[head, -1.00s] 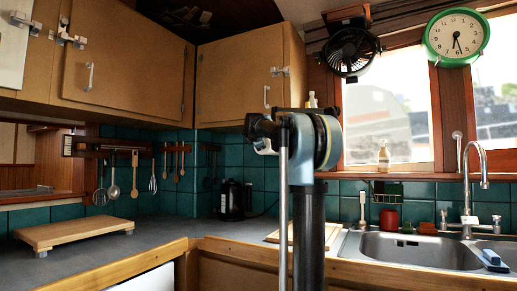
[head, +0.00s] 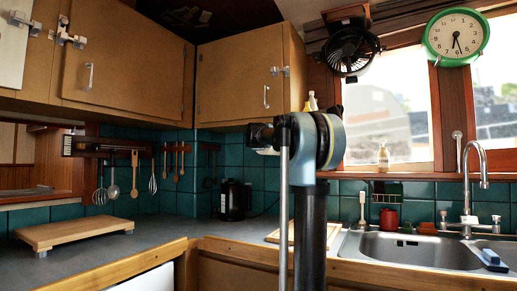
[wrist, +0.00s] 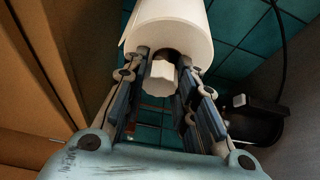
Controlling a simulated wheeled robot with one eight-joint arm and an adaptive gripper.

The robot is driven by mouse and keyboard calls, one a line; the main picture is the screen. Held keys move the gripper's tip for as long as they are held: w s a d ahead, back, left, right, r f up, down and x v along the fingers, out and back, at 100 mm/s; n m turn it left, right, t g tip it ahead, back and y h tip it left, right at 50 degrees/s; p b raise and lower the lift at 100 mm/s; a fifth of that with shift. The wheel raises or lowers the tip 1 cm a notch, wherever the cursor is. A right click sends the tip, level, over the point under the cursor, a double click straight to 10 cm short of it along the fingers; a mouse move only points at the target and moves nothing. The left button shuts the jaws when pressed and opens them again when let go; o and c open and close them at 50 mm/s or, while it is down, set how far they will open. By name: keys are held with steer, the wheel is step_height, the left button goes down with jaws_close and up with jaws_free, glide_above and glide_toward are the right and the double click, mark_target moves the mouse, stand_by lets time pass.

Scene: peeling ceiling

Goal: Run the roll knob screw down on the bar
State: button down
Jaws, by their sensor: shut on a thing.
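In the wrist view, the roll knob (wrist: 160,76) is a small pale faceted piece at the near end of a white paper roll (wrist: 172,27). My gripper (wrist: 164,64) has its two fingers on either side of the knob and is shut on it. The roll lies just beyond the fingertips. The bar is hidden behind the knob and inside the roll, so its thread cannot be seen. In the head view my own arm covers the gripper and knob.
A wooden board on feet (head: 75,232) stands on the left counter. A dark kettle (head: 232,200) stands in the back corner. Utensils hang on the teal tiles. The sink (head: 415,250) is at right. Wooden wall cupboards (head: 240,75) hang above the corner.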

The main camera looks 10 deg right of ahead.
steer(key=shift+d, duration=0.1)
stand_by(0.3)
steer(key=shift+w+m+t+h, duration=0.15)
steer(key=shift+m+t, duration=0.3)
steer(key=shift+m, duration=0.75)
steer(key=shift+s+m+t+h, duration=0.15)
steer(key=shift+m+t, duration=0.3)
steer(key=shift+m, duration=0.75)
steer(key=shift+w, duration=0.1)
steer(key=shift+m+h, duration=0.3)
steer(key=shift+m, duration=0.4)
steer(key=shift+w+f+m+t+h, duration=0.1)
steer(key=shift+m+t+h, duration=0.25)
steer(key=shift+m, duration=0.7)
steer(key=shift+m+t+h, duration=0.15)
steer(key=shift+m+h, duration=0.3)
steer(key=shift+m, duration=0.6)
steer(key=shift+m+h, duration=0.8)
steer(key=shift+m, duration=0.8)
steer(key=c, duration=2.1)
jaws_free()
